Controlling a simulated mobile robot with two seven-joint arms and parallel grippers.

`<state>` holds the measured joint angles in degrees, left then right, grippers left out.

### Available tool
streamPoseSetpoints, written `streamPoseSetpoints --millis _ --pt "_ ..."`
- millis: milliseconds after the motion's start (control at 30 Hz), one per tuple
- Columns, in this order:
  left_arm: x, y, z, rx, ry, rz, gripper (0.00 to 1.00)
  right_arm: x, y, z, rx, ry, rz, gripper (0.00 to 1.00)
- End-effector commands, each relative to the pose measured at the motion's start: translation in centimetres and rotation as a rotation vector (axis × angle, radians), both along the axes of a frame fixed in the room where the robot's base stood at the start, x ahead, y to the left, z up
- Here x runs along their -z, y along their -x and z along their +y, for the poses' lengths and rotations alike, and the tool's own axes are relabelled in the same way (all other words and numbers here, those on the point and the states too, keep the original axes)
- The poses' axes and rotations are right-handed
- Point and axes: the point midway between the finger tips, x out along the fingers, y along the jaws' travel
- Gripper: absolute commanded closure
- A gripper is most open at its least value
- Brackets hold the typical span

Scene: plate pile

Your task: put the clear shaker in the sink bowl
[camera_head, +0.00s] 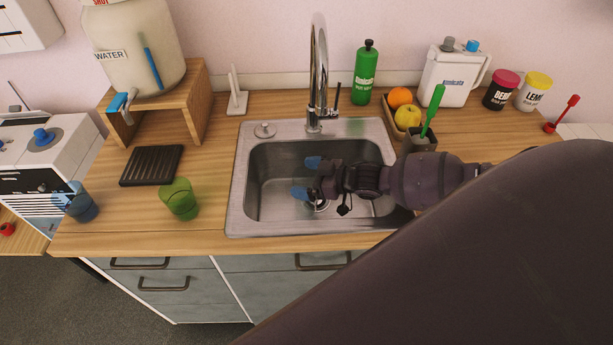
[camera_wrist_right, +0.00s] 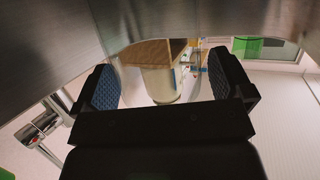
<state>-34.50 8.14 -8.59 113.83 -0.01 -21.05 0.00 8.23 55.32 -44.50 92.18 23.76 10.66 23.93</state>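The sink bowl (camera_head: 270,190) is a steel basin set in the wooden counter, under a tall chrome tap. My right gripper (camera_head: 306,178) is inside the outline of the sink bowl, coming in from the right. My left gripper is not in view.
A green cup (camera_head: 179,199) and a blue cup (camera_head: 76,203) stand left of the sink. A black rack (camera_head: 152,166) and a water dispenser (camera_head: 137,45) are behind them. A fruit tray, green bottle (camera_head: 364,74), white jug (camera_head: 453,76) and jars line the back right.

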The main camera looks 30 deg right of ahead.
Motion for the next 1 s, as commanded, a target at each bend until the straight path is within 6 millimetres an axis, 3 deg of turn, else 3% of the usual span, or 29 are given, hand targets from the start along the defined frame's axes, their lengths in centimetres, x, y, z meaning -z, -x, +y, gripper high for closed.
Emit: streamPoseSetpoints --millis 300,700,1000 --pt "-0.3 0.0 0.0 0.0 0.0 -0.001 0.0 -0.4 0.1 -0.1 0.0 0.001 0.001 0.0" --pt "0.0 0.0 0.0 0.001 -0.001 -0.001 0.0 -1.9 4.5 -3.3 0.001 0.001 0.001 0.0" --pt "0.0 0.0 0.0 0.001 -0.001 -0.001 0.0 -2.5 5.8 -4.2 0.0 -0.001 -0.001 0.0"
